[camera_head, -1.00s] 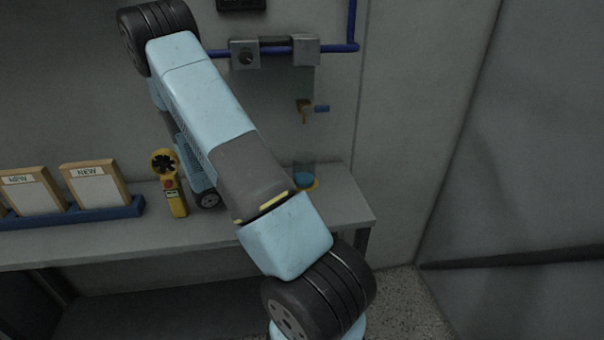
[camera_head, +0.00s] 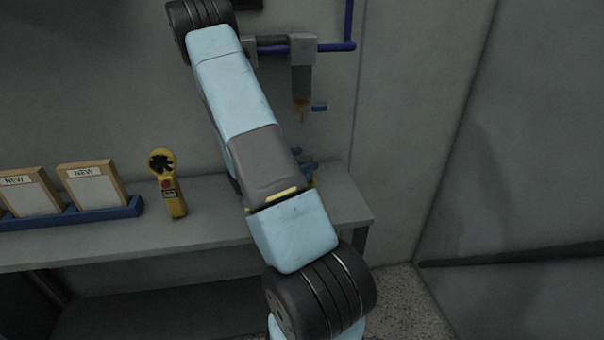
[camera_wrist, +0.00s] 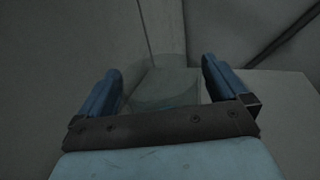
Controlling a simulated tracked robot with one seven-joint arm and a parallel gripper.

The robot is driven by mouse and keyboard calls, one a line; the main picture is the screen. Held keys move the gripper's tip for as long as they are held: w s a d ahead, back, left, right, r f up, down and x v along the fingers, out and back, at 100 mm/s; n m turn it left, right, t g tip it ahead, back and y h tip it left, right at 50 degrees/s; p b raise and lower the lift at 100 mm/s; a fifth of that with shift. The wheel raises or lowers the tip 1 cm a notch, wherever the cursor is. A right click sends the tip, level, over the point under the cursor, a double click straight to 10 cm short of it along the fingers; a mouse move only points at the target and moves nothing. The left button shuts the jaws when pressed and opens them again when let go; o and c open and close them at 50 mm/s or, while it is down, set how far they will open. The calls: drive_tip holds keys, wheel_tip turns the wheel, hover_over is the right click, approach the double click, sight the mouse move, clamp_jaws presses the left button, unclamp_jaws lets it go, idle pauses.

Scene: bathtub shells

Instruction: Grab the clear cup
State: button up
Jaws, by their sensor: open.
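The clear cup (camera_wrist: 167,90) is a see-through grey shape in the middle of the wrist view. My gripper (camera_wrist: 161,68) is open, with one blue finger on each side of the cup. The cup appears to be between the fingers or just ahead of them; I cannot tell if either touches it.
A grey bench (camera_head: 225,232) runs along the wall. A yellow handheld meter (camera_head: 170,190) and framed "NEW" cards (camera_head: 93,185) in a blue rack stand left. The bench's right end is near.

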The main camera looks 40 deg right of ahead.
drive_tip(key=shift+s+d, duration=0.1)
drive_tip(key=shift+d, duration=0.55)
drive_tip(key=shift+c, duration=0.2)
drive_tip(key=c, duration=1.1)
